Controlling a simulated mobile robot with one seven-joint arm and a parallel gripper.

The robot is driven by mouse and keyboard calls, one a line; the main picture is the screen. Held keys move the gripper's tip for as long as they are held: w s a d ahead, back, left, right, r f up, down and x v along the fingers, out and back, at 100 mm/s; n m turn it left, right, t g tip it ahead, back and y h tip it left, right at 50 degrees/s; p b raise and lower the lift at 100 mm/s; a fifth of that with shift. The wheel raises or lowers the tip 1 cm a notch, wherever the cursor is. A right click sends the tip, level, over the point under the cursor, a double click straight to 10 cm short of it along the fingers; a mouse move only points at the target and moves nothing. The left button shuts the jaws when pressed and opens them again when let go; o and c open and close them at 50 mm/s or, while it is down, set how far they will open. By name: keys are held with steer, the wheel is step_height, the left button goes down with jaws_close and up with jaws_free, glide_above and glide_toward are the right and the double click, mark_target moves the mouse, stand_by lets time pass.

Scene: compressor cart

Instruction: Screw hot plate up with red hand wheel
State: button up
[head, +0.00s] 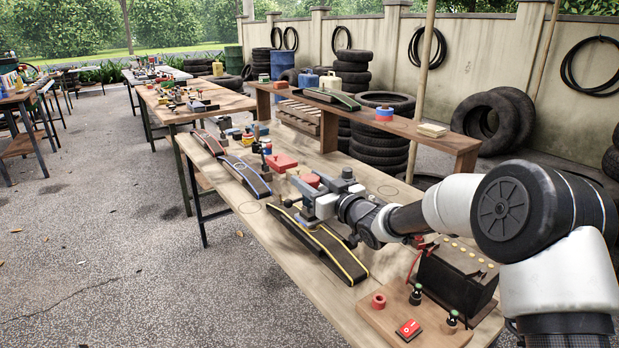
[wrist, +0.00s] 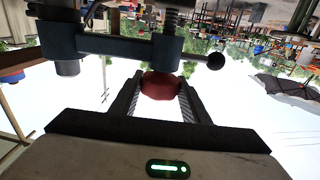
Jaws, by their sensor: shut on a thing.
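The red hand wheel (wrist: 160,86) sits between the two fingers of my gripper (wrist: 160,92) in the wrist view, and the fingers are shut on it. Just above it in that view is a dark blue-grey clamp frame (wrist: 110,45) with a threaded screw (wrist: 171,20) and a bar ending in a black ball. In the head view my gripper (head: 308,206) is at the clamp, above the yellow-edged tyre strip (head: 345,262) on the bench. The wheel is hidden there by my gripper, and I cannot clearly make out the hot plate.
Blue-edged (head: 243,175) and red-edged (head: 209,143) strips lie farther along the bench. A black battery (head: 455,282) with red clips and a wooden board (head: 385,325) with a red switch (head: 408,329) stand at the near end. A shelf (head: 400,125) runs behind.

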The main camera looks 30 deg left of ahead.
stand_by(0.3)
steer(key=o, duration=1)
steer(key=shift+o, duration=0.2)
steer(key=p+v, duration=0.2)
steer(key=v, duration=1.5)
steer(key=shift+d+p, duration=0.3)
steer(key=shift+w, duration=0.15)
